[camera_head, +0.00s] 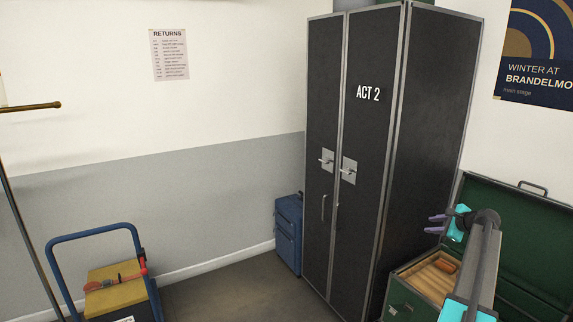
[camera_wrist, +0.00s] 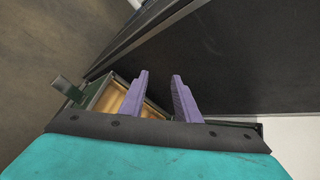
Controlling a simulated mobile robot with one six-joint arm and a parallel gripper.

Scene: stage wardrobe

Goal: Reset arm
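My gripper (camera_head: 437,224) is at the right of the head view, held up in front of the black wardrobe case and above the green trunk. It also shows in the wrist view (camera_wrist: 160,85), where its two purple fingers stand apart with nothing between them. My arm, grey with teal parts, reaches up from the lower right of the head view.
A tall black case (camera_head: 440,110) marked ACT 2 stands shut at centre right. An open green trunk (camera_head: 532,225) with a tan tray (camera_head: 428,280) is at the right. A blue suitcase (camera_head: 288,235) and a blue cart (camera_head: 92,232) stand left; floor between is clear.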

